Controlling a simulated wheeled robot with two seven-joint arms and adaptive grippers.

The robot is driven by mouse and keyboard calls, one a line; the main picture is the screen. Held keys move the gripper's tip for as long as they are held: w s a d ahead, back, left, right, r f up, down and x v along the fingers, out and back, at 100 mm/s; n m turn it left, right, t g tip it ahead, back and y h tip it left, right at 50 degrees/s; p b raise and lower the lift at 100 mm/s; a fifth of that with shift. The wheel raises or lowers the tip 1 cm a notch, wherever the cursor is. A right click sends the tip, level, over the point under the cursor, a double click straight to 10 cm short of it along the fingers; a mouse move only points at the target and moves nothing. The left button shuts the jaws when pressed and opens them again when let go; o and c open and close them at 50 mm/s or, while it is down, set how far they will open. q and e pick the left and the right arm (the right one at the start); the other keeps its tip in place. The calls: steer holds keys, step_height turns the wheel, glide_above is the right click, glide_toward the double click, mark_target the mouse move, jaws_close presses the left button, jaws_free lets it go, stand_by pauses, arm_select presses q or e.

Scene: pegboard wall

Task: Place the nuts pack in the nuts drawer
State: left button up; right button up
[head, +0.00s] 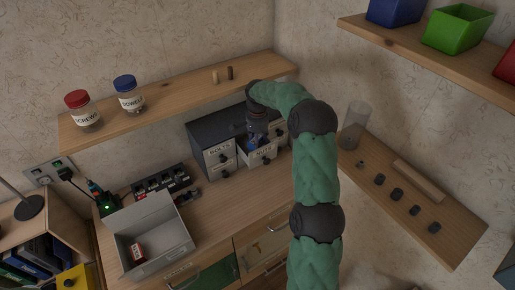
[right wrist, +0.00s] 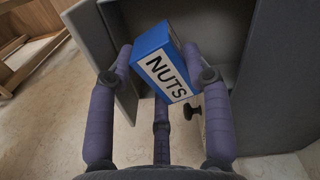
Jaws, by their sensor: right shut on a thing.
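The nuts pack (right wrist: 165,66) is a blue box with a white NUTS label. It is tilted between the fingertips of my right gripper (right wrist: 158,62), which is shut on it. In the head view my right gripper (head: 257,131) is at the grey cabinet, directly over the pulled-out nuts drawer (head: 262,156), whose label is partly readable. A bit of blue shows below the gripper there. In the right wrist view, grey panels and a dark knob lie close around the pack; I cannot tell whether the pack touches them. My left gripper is out of view.
The bolts drawer (head: 219,160) is beside the nuts drawer. A wooden shelf (head: 180,100) with two jars runs above the cabinet. An open grey box (head: 150,240) holds a small red item. A side shelf (head: 410,205) carries a glass and small dark pieces.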

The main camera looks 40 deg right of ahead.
steer(key=shift+f, duration=1.95)
steer(key=shift+w+d+f, duration=0.2)
steer(key=shift+f, duration=0.1)
steer(key=o, duration=1)
steer(key=shift+c, duration=0.2)
steer(key=shift+r, duration=0.25)
step_height(320, 180, up, 12)
steer(key=shift+f+p, duration=0.1)
steer(key=shift+p, duration=0.4)
